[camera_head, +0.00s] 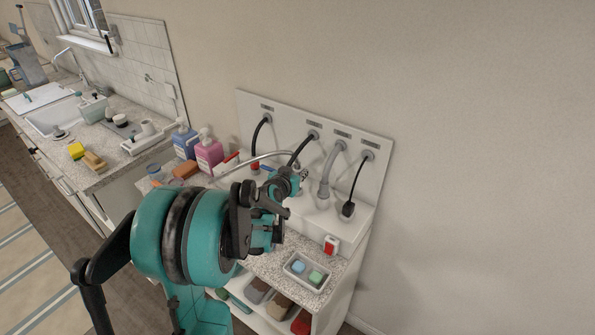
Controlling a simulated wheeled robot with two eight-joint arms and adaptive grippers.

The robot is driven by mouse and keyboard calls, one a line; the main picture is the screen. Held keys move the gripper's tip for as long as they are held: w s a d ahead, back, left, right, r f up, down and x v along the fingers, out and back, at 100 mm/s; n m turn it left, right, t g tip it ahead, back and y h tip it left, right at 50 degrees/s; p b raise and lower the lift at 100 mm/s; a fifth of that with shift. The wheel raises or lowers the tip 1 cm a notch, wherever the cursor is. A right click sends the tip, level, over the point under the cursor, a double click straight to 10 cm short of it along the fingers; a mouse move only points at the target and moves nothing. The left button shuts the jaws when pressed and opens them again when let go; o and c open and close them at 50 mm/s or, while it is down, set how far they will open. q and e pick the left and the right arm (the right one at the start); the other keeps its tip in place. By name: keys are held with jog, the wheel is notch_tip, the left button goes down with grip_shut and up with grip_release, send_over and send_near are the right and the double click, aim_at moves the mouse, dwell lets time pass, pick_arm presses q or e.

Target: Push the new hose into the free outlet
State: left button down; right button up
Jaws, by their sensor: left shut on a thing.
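My left gripper (279,197) is in the middle of the view, in front of the hose panel (378,176), shut on a dark hose part. My own wrist hides much of the grip. A black hose (300,150) runs from the panel's second outlet (314,135) down to just behind the gripper; I cannot tell whether it is the held piece. A black hose (262,130), a thick grey hose (331,162) and a thin black cord (357,178) lead from the other outlets. All the outlets seem to have something at them. My right gripper is out of view.
A pale curved tube (250,157) passes behind the gripper. Blue (185,141) and pink (209,152) bottles stand left. A tray (323,285) with small blocks and a red-and-white item (332,245) lie on the counter at right. A sink (55,115) is far left.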

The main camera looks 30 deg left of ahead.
pick_arm(q)
jog(key=shift+f+b, duration=0.8)
jog(key=shift+f, duration=0.45)
jog(key=shift+f+b, duration=1.6)
jog(key=shift+b, duration=0.05)
dwell(0.8)
jog(key=c, duration=1.1)
grip_release()
jog(key=v, duration=1.2)
jog(key=shift+r, duration=0.1)
